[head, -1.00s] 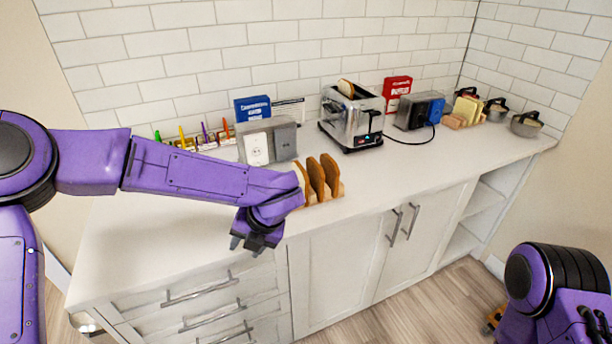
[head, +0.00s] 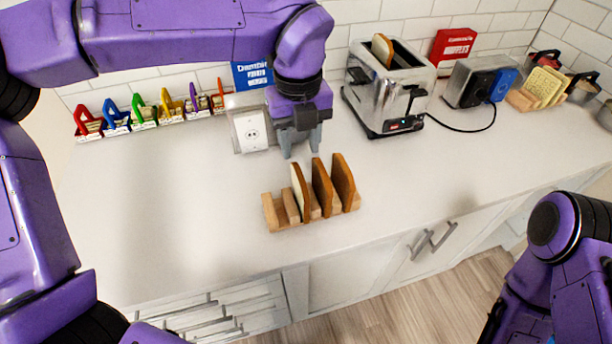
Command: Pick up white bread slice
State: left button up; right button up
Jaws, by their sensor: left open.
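A wooden rack (head: 273,211) stands on the white counter and holds several upright bread slices. The leftmost slice is the white bread slice (head: 297,187), with a pale face and brown crust. Two browner slices (head: 321,183) stand to its right. My left gripper (head: 301,148) points down above and just behind the rack, its fingers apart and empty. It does not appear to touch the bread. My right arm is at the lower right, and its gripper is out of view.
A chrome toaster (head: 385,97) with a slice (head: 383,48) in its slot stands behind and right of the rack. An outlet box (head: 250,132) is behind left. The counter's left is clear.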

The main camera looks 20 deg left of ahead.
aim_at(299, 171)
pick_arm(q)
jog(key=s+f, duration=0.1)
jog(key=s+f+p, duration=0.1)
jog(key=shift+f, duration=0.4)
jog(key=f, duration=0.1)
jog(key=w+f, duration=0.1)
jog(key=f, duration=0.1)
jog(key=w+f+p, duration=0.1)
jog(key=shift+f, duration=0.35)
jog(key=shift+s+a+f, duration=0.1)
jog(key=shift+s, duration=0.35)
jog(key=shift+c, duration=0.6)
jog(key=shift+w, duration=0.1)
grip_shut()
pick_arm(e)
jog(key=shift+s+r, duration=0.35)
jog(key=shift+r, duration=0.3)
jog(key=shift+s+r, duration=0.3)
jog(key=shift+r, duration=0.3)
